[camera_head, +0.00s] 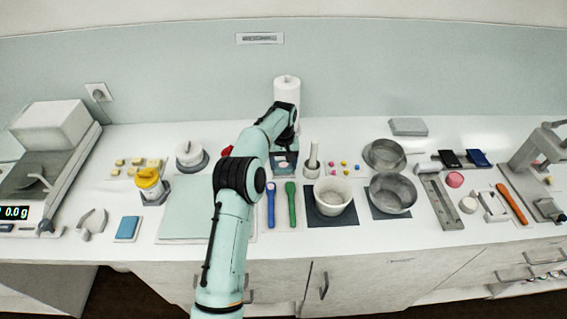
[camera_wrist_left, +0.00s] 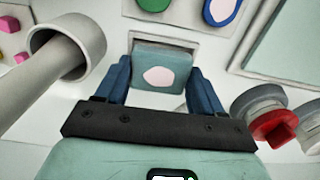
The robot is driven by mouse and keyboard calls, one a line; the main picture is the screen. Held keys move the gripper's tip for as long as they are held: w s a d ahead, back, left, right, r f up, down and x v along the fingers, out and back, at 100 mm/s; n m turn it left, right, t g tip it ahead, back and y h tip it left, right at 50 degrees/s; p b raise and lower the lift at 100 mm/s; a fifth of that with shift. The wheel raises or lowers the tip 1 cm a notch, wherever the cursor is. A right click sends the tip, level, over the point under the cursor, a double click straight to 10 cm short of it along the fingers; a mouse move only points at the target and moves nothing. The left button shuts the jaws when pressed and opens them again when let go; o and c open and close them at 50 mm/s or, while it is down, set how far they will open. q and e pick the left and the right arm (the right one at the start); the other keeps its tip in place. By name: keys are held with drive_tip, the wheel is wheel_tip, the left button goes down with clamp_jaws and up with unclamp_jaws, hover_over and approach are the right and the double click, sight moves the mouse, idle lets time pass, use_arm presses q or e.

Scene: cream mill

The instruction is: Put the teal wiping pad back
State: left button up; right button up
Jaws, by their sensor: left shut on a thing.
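The teal wiping pad (camera_wrist_left: 163,66) is between the two blue fingers of my left gripper (camera_wrist_left: 164,84), which is shut on it. A pale pinkish patch shows on the pad's face. In the head view the pad (camera_head: 284,168) shows just below my left gripper (camera_head: 285,153), near the back-middle of the counter. In the left wrist view a pale rectangular holder (camera_wrist_left: 190,40) frames the pad; I cannot tell whether the pad rests in it or is held just above. My right gripper is not in view.
A pestle in a round stand (camera_head: 311,165) is close on the right. Blue (camera_head: 270,205) and green (camera_head: 291,205) spatulas lie in front. A red-knobbed item (camera_wrist_left: 275,128) is on the other side. A paper roll (camera_head: 287,90) stands behind; a mortar (camera_head: 333,196) is front right.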

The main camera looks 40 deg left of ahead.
sight(282, 166)
use_arm(q)
drive_tip(key=shift+f, duration=0.15)
drive_tip(key=o, duration=1)
wheel_tip(282, 166, up, 13)
drive_tip(key=shift+s, duration=0.3)
idle(0.3)
